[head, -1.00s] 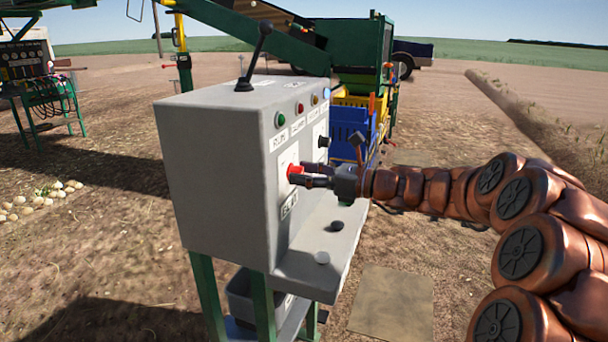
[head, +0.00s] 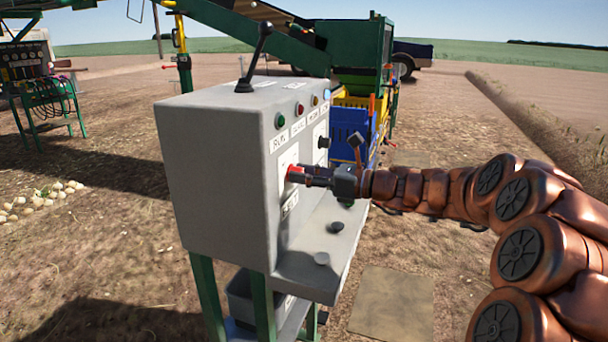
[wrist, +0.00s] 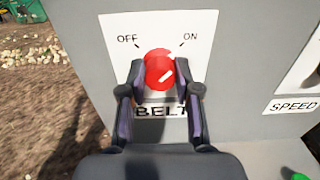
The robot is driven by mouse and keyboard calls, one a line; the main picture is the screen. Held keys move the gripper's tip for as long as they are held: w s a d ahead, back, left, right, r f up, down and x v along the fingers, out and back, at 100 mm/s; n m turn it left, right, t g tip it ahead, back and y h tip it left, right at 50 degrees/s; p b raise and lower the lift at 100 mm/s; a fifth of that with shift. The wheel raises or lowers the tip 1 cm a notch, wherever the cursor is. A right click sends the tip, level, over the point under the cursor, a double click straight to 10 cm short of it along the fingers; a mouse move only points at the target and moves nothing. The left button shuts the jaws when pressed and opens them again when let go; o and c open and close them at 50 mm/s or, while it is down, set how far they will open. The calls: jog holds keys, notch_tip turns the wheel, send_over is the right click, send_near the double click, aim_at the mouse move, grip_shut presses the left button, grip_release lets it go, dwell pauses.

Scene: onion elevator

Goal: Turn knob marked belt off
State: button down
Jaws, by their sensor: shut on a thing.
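The red belt knob (wrist: 158,68) sits on a white plate (wrist: 190,27) marked OFF at upper left and ON at upper right, with BELT below. Its white pointer line slants up to the right, toward ON. My gripper (wrist: 160,78) is shut on the knob, one finger on each side. In the head view, my gripper (head: 303,176) reaches in from the right to the red knob (head: 292,172) on the front of the grey control box (head: 215,175). The fingers hide part of the knob.
A black lever (head: 255,55) stands on top of the box. Green and red buttons (head: 279,120) line the panel's upper edge, and a black knob (head: 323,142) sits to the right. A shelf (head: 305,270) juts out below. The SPEED label (wrist: 292,105) is right of the belt plate.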

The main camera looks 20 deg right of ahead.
jog(key=shift+s+f+n+b, duration=0.1)
jog(key=shift+n+b, duration=2.65)
jog(key=shift+n, duration=1.75)
jog(key=shift+f+n+b, duration=0.1)
jog(key=shift+n+b, duration=2.6)
jog(key=shift+n, duration=1.8)
jog(key=shift+r, duration=0.1)
jog(key=c, duration=0.8)
grip_release()
